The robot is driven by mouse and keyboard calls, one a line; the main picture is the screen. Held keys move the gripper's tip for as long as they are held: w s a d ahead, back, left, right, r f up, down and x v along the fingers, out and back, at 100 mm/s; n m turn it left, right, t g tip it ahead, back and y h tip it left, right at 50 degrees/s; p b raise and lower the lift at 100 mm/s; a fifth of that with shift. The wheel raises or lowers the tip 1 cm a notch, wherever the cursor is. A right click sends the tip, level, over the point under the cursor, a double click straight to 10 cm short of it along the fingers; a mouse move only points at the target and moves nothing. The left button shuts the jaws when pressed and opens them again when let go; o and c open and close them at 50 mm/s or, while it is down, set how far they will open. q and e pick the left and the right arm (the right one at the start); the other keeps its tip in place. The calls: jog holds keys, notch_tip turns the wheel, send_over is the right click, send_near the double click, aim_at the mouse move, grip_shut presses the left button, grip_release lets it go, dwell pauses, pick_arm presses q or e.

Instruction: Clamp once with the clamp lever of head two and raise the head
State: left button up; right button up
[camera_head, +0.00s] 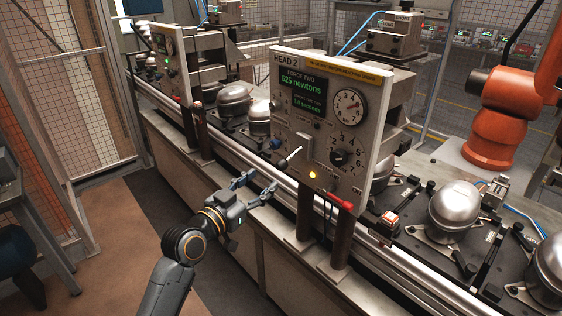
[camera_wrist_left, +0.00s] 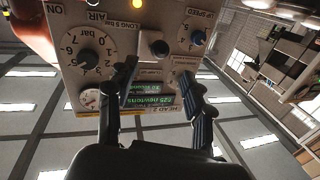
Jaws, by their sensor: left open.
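The head two panel (camera_head: 318,128) is a grey box on dark posts, with a green display (camera_head: 303,92) reading 625 newtons. A pale lever (camera_head: 290,157) sticks out low on its face, and a red-handled lever (camera_head: 340,200) sits at its lower right edge. Neither carries a label I can read, so I cannot tell which is the clamp lever. My left gripper (camera_head: 262,184) is open and empty, in front of and below the panel's left side. In the left wrist view the panel (camera_wrist_left: 120,70) appears upside down behind the open fingers (camera_wrist_left: 157,78). My right gripper is out of view.
A yellow lamp (camera_head: 312,174) glows on the panel, near a black knob (camera_head: 338,157) and a round gauge (camera_head: 349,106). Silver compressors (camera_head: 453,208) stand along the conveyor. An orange robot (camera_head: 495,135) stands behind it. The floor (camera_head: 120,225) at left is clear.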

aim_at(278, 168)
pick_arm(q)
jog(key=p+x, duration=0.1)
jog(key=x, duration=0.8)
jog(key=shift+w+d+p, duration=0.2)
jog(key=shift+w+p, duration=0.05)
jog(key=shift+p, duration=0.05)
grip_shut()
